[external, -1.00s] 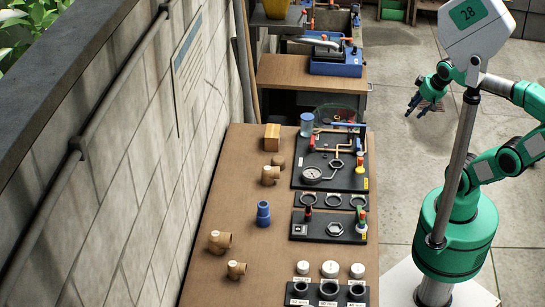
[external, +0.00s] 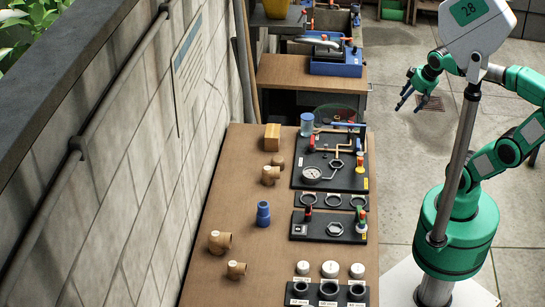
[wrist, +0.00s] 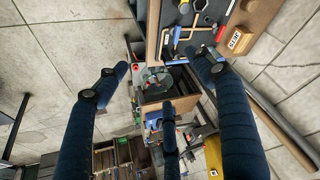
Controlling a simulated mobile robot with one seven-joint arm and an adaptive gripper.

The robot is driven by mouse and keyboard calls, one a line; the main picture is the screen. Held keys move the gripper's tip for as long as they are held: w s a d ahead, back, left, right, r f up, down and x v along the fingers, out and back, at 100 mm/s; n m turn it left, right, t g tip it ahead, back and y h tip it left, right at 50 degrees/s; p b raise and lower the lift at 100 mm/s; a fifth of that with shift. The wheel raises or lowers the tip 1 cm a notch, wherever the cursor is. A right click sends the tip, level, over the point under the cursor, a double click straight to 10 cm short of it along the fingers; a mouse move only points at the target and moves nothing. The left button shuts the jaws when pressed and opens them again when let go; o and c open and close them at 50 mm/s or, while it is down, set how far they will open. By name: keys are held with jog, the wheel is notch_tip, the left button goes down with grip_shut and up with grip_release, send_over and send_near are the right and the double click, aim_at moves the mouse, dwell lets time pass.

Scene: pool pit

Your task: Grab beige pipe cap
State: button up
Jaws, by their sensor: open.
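My gripper (external: 404,103) is open and empty, in the air to the right of the workbench (external: 243,180) in the external view. Its dark blue fingers are spread in the wrist view (wrist: 160,82), with nothing between them. A small tan fitting (external: 278,161) lies near the bench's left side, behind a tan elbow; it may be the beige pipe cap, but it is too small to be sure. Several pale, whitish caps (external: 330,268) stand at the near end of the bench.
Tan elbow fittings (external: 220,241), a blue fitting (external: 263,213) and a wooden block (external: 272,137) stand on the bench. A black board with a gauge (external: 312,173) lies along its right side. The stone wall (external: 130,150) borders the left.

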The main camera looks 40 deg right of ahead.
jog(key=w+a+r+g+p, duration=0.1)
jog(key=w+a+r+p, duration=0.15)
jog(key=w, duration=0.35)
jog(key=w+a+r+p, duration=0.1)
jog(key=w+a+p, duration=0.15)
jog(key=w, duration=0.35)
jog(key=n+g+p, duration=0.3)
jog(key=g+p, duration=0.1)
jog(key=p, duration=0.8)
send_over(277, 158)
notch_tip(277, 158, down, 23)
jog(key=shift+a, duration=0.1)
jog(key=shift+f, duration=0.2)
jog(key=shift+f, duration=4.15)
jog(key=shift+f, duration=0.1)
jog(key=shift+f, duration=2.5)
